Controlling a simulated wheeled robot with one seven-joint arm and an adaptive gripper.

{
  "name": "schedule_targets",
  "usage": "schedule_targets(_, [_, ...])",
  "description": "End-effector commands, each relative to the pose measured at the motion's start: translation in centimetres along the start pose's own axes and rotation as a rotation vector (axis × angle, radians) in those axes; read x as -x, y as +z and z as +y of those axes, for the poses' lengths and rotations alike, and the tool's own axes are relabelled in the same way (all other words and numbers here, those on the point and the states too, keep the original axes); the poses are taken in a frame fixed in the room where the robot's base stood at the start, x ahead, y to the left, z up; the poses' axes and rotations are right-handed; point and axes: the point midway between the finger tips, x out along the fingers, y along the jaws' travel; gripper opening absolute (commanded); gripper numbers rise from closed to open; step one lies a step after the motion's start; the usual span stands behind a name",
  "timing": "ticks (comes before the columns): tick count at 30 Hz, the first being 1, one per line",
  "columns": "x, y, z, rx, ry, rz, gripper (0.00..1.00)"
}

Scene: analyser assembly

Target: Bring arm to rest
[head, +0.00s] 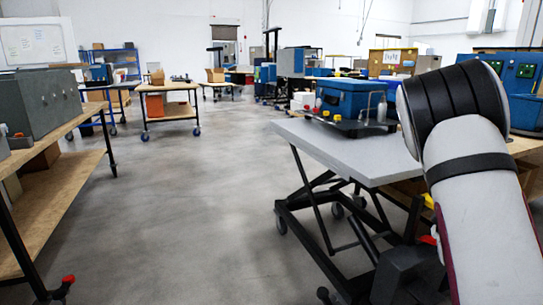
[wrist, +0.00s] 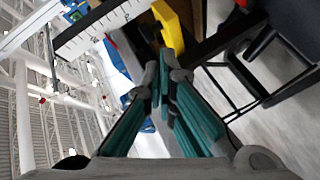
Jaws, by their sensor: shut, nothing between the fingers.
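My arm (head: 480,190) rises at the right side of the head view, a white link with a black joint at its top, in front of the lift table. My gripper is outside the head view. In the wrist view my gripper (wrist: 163,75) shows its teal-padded fingers together at the tips, with nothing held between them. The fingers point toward a yellow part (wrist: 169,28) and a dark frame edge; I cannot tell the distance to them.
A grey-topped lift table (head: 350,150) on wheels stands close at the right, bearing a blue case (head: 350,98). A workbench (head: 62,165) with a grey box (head: 40,103) stands at the left. The concrete floor (head: 200,200) between them is clear. A wheeled table (head: 168,103) stands farther back.

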Motion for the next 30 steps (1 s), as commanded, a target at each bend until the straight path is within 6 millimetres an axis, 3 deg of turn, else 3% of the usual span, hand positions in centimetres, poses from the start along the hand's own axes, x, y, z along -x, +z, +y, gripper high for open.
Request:
schedule_targets(8, [7.2, -3.2, -1.5, -0.332, -0.271, -0.174, 0.00])
schedule_targets(14, [15.0, -5.8, -3.1, -0.489, -0.483, -0.288, 0.00])
schedule_targets(23, [29.8, -7.7, -4.5, -0.585, -0.772, -0.474, 0.00])
schedule_targets(30, [42.4, -5.7, -4.7, -0.555, -0.922, -0.653, 0.00])
